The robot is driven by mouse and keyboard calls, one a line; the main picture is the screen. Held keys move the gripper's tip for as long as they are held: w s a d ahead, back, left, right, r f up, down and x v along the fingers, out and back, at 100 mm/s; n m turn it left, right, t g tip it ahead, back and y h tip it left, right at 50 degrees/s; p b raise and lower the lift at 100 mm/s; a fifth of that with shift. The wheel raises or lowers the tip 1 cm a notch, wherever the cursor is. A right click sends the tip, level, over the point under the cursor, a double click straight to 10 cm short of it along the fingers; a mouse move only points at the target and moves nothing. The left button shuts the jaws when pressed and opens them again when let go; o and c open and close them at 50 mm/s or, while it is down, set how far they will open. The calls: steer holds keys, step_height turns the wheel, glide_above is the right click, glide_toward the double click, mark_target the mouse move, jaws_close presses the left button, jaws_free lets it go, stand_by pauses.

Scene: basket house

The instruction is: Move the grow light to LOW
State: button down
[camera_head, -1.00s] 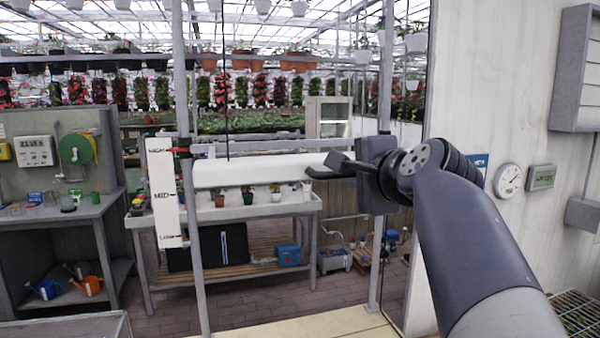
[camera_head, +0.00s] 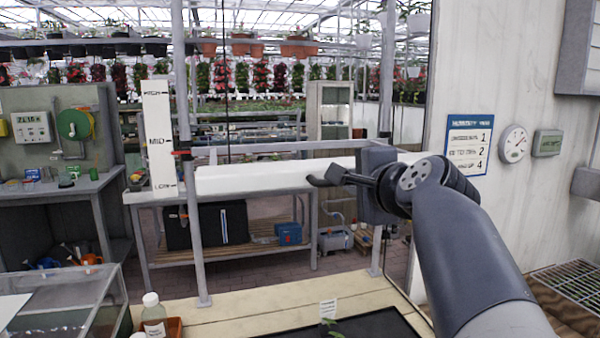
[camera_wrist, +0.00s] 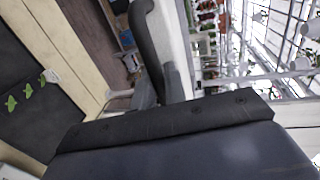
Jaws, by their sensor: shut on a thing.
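The grow light (camera_head: 265,176) is a long white bar hung level between two grey posts. At its left end a red pointer (camera_head: 181,153) stands slightly below MID on the white scale board (camera_head: 157,120), between MID and LOW. My gripper (camera_head: 328,176) is shut at the light's front edge, right of its middle; the exact grip point is hidden. In the wrist view a dark curved finger (camera_wrist: 148,45) lies against the white light (camera_wrist: 174,35).
Below is a bench with a black tray (camera_head: 365,327) and seedlings. A bottle (camera_head: 153,312) and a clear case (camera_head: 70,305) stand at the lower left. The right post (camera_head: 383,110) is close to my arm. A humidity sign (camera_head: 468,144) hangs on the right wall.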

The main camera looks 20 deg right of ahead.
step_height(320, 180, down, 9)
steer(key=b, duration=0.6)
steer(key=shift+f, duration=0.35)
steer(key=c, duration=1.9)
jaws_free()
steer(key=o, duration=0.4)
steer(key=shift+c, duration=0.2)
steer(key=shift+s+r, duration=0.15)
steer(key=shift+r, duration=0.1)
